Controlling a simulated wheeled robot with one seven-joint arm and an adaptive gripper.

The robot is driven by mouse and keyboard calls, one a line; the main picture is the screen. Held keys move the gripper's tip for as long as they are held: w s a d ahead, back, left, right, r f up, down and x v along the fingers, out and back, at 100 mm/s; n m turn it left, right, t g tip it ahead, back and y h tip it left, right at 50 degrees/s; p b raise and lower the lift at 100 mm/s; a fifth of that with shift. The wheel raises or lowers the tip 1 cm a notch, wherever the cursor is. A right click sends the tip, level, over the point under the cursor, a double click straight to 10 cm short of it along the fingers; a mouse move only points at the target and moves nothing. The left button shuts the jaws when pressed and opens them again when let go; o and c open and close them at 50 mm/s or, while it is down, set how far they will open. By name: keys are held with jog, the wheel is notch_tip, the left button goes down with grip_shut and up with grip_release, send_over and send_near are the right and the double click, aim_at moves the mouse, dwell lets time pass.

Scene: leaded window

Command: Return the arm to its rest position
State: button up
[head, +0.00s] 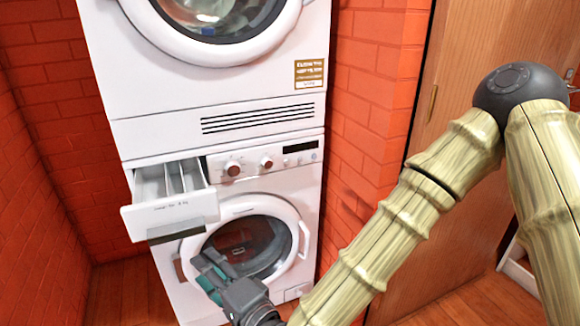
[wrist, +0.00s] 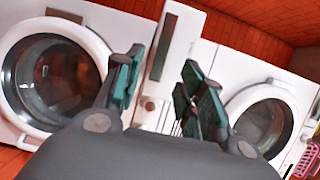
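My gripper (head: 207,270) is in front of the lower washing machine's round door, below the pulled-out detergent drawer (head: 170,210). In the wrist view its two green-padded fingers (wrist: 162,85) are spread apart, with nothing held between them. The white drawer front (wrist: 172,48) shows beyond the gap between the fingers. My arm comes in from the right of the head view, bent at a dark elbow joint, and slopes down to the left to the gripper.
The washing machine (head: 190,285) stands under a second white machine (head: 225,105). Red brick walls (head: 50,120) flank them closely. A wooden door (head: 490,45) is behind my arm on the right. A pink basket (wrist: 308,160) shows at the wrist view's right edge.

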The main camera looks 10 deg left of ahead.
jog(key=s+d+f+n+g+h, duration=0.1)
jog(key=d+f+g+h, duration=0.15)
jog(key=d+f, duration=0.6)
jog(key=s+d+f+n+g+h, duration=0.1)
jog(key=d+f+h, duration=0.35)
jog(key=f, duration=0.75)
jog(key=s+d+f+n+g+h, duration=0.1)
jog(key=d+f+n+h, duration=0.1)
jog(key=d+f, duration=0.7)
jog(key=s+d+f+n+g+h, duration=0.1)
jog(key=s+d+f+h, duration=0.1)
jog(key=s+d+f, duration=0.4)
jog(key=s+d+f+g+h, duration=0.15)
jog(key=d+f, duration=0.25)
jog(key=d, duration=0.4)
jog(key=s+d+f+n+g+h, duration=0.1)
jog(key=s+d+f+g, duration=0.15)
jog(key=d, duration=0.35)
jog(key=s+d+f+g+h, duration=0.1)
jog(key=s+d+h, duration=0.1)
jog(key=s+d, duration=0.3)
notch_tip(320, 180, up, 25)
jog(key=w+p, duration=0.1)
jog(key=p, duration=2.4)
jog(key=shift+t, duration=0.35)
